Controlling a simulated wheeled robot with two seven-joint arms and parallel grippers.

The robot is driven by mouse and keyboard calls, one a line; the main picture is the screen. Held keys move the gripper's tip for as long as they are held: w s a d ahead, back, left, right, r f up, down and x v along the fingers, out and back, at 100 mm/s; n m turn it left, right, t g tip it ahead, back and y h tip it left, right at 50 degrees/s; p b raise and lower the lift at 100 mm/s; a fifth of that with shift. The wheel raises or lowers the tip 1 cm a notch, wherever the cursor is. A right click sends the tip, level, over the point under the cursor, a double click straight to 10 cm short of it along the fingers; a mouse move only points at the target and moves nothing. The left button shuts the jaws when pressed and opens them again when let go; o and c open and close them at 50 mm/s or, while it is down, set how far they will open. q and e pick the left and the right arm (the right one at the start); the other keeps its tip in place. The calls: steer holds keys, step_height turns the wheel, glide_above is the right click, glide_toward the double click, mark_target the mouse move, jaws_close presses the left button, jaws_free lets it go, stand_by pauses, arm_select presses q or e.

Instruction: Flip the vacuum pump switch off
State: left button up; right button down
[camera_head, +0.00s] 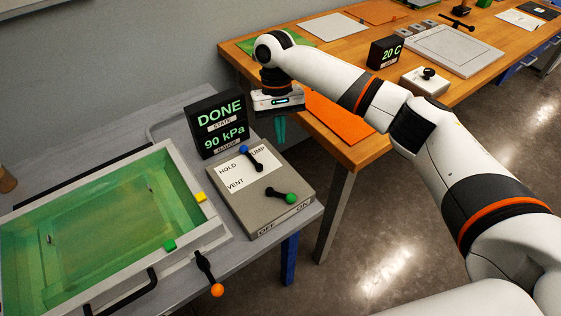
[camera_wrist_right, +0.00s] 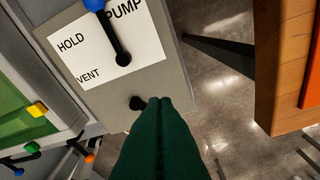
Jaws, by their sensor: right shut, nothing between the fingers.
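The grey control box (camera_head: 245,212) stands on the bench. Its switch is a black lever with a green ball (camera_head: 290,198), lying over toward the ON label; OFF is printed to the left on the front edge. In the right wrist view the black end of this lever (camera_wrist_right: 137,103) shows beside my fingertips, and the green ball is hidden. My right gripper (camera_head: 281,139) is shut and empty, pointing down above and beyond the box's far right side; its green fingers (camera_wrist_right: 157,101) also show in the wrist view. My left gripper is not in view.
A blue-ball lever (camera_head: 250,157) stands by the HOLD, PUMP and VENT labels. A display (camera_head: 220,123) behind reads DONE, 90 kPa. The green bath (camera_head: 188,195) and an orange-ball lever (camera_head: 209,275) are left. A wooden table (camera_head: 345,152) is beyond the gap.

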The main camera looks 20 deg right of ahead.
mark_target(283, 196)
steer(key=x, duration=0.2)
steer(key=s+x, duration=0.1)
steer(key=x, duration=0.2)
steer(key=shift+s+f+p, duration=0.1)
steer(key=shift+p, duration=0.2)
steer(key=x, duration=0.3)
steer(key=shift+f, duration=0.25)
steer(key=s, duration=0.1)
steer(key=s+f+p, duration=0.1)
steer(key=s, duration=0.1)
steer(key=shift+s+f+p, duration=0.1)
steer(key=shift+s+p, duration=0.25)
steer(key=shift+s, duration=0.15)
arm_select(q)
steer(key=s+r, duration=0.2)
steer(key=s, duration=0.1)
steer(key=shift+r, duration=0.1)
